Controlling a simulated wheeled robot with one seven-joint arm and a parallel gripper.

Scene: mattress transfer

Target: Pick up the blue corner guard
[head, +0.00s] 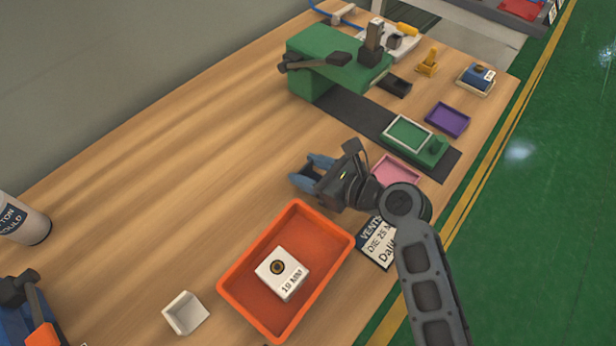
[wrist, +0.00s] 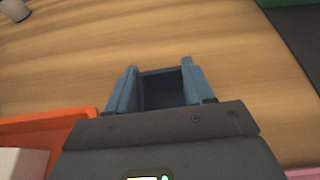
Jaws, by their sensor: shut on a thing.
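My gripper (head: 306,172) is over the middle of the table, left of the pink tray and beyond the orange bin. Its two blue fingers are shut on the blue corner guard (head: 313,173), a small dark blue hollow piece. In the wrist view the blue corner guard (wrist: 161,88) sits between the fingertips (wrist: 159,82), with its open side showing. The gripper body hides its near part. I cannot tell whether it touches the table or hangs just above it.
The orange bin (head: 237,262) holds a white block (head: 283,272). A white corner piece (head: 185,313) lies left of it. A green machine (head: 325,60), pink tray (head: 396,168) and purple tray (head: 447,120) stand farther back. The table's left-middle (head: 170,190) is clear.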

